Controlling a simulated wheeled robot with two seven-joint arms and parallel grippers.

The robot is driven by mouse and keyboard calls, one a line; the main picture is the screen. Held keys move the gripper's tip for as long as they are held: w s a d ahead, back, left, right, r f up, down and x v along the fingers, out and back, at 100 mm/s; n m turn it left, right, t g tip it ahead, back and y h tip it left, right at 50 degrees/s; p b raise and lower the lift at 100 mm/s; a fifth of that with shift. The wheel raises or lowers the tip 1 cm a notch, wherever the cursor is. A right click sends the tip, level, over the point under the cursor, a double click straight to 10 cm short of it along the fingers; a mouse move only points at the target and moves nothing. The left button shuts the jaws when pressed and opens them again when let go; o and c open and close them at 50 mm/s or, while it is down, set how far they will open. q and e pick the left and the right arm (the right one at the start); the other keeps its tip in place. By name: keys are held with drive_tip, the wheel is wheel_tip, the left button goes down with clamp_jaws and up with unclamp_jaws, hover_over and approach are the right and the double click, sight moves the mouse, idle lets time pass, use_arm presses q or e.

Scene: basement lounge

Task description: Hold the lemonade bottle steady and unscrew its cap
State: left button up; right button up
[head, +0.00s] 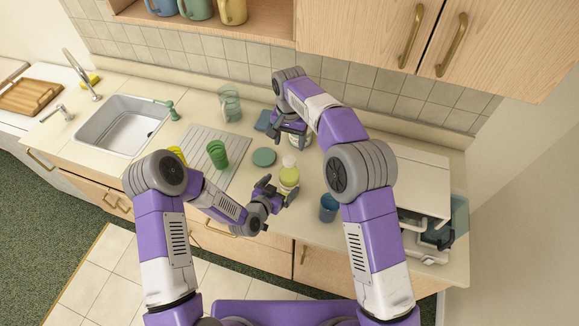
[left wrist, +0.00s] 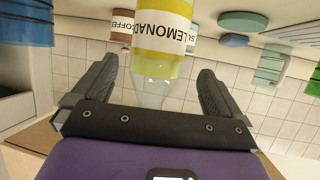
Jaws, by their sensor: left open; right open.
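The lemonade bottle (head: 289,176) stands upright on the counter, with yellow-green contents and a pale cap (head: 288,161). In the left wrist view the bottle (left wrist: 163,40) appears upside down, its yellow label reading LEMONADE and its clear neck tapering between my fingers; the cap is hidden there. My left gripper (head: 279,189) is open beside the bottle, one finger on each side (left wrist: 152,88), with visible gaps to both. My right gripper (head: 291,134) is open behind the bottle, above a jar, and apart from the bottle and its cap.
A blue cup (head: 328,208) stands to the bottle's right. A coffee jar (left wrist: 122,28) stands close to the bottle. A white cabinet-like box (head: 425,165) is at right.

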use_arm(q)
drive_tip(key=shift+w+d, duration=0.15)
use_arm(e)
drive_tip(key=shift+s+r, duration=0.1)
drive_tip(key=shift+r, duration=0.1)
use_arm(q)
drive_tip(key=shift+w+d+f, duration=0.1)
drive_tip(key=shift+d, duration=0.1)
use_arm(e)
drive_tip(key=shift+s+a+r, duration=0.1)
drive_tip(key=shift+s+r, duration=0.05)
drive_tip(key=shift+s, duration=0.15)
use_arm(q)
drive_tip(key=shift+x, duration=2.85)
use_arm(e)
drive_tip(key=shift+s, duration=0.15)
use_arm(q)
drive_tip(key=shift+d, duration=0.1)
drive_tip(key=shift+c, duration=0.5)
